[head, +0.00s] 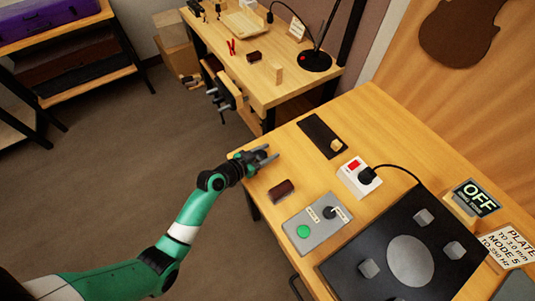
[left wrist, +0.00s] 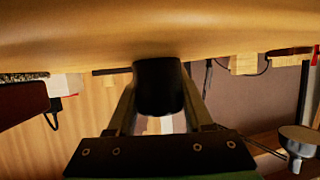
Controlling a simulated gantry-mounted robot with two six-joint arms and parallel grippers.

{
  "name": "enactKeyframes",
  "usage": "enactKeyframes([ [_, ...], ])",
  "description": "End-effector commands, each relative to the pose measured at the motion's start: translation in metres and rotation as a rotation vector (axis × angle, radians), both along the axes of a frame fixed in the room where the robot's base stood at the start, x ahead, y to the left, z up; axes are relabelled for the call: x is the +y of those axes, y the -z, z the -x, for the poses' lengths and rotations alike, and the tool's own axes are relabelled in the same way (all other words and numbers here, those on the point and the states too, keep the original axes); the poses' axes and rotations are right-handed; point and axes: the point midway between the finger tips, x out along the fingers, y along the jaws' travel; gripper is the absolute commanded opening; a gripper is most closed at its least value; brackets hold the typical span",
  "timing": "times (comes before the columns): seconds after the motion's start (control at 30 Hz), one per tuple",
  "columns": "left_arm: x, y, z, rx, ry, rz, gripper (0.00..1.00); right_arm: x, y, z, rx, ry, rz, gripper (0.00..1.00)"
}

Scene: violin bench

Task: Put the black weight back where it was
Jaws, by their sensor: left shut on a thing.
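My left gripper (head: 268,157) is at the near left corner of the wooden bench. It is shut on the black weight, a dark cylinder (left wrist: 158,86) that sits between the two fingers in the left wrist view. There the weight's end meets the tan bench surface, but I cannot tell whether it touches. In the head view the fingers and wrist mostly hide the weight. A black mat (head: 316,130) lies on the bench to the right of the gripper, with a small wooden block (head: 337,145) on it. My right gripper is not in view.
A dark red-brown block (head: 281,190) lies close to the gripper. A grey control box (head: 317,226), a white switch box (head: 355,180) and a black plate unit (head: 345,250) with several grey cubes stand farther right. The bench (head: 300,160) is bare between gripper and mat.

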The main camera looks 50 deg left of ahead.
Motion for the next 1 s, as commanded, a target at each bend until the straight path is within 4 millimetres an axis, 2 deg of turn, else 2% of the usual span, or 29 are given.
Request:
enactKeyframes([
  [0.17, 0.000, -0.003, -0.001, -0.005, -0.001, -0.001, 0.00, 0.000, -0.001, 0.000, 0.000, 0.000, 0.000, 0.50],
  [0.3, 0.000, 0.001, -0.001, -0.005, -0.001, -0.001, 0.00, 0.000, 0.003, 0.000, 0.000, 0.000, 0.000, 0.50],
  [0.33, 0.000, 0.002, 0.000, -0.002, 0.000, 0.000, 0.55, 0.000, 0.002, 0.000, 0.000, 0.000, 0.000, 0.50],
  [0.47, 0.000, 0.001, 0.000, -0.001, 0.000, 0.000, 0.78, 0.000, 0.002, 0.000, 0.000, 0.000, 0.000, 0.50],
  [0.5, 0.000, 0.001, 0.000, -0.001, 0.000, 0.000, 0.81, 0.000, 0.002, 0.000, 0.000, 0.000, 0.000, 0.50],
  [0.83, 0.000, -0.005, 0.000, -0.002, 0.000, 0.000, 0.81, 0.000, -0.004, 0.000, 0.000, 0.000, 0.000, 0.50],
  [1.0, 0.000, -0.015, 0.026, -0.001, -0.002, 0.000, 0.81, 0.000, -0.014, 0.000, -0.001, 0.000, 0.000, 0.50],
])
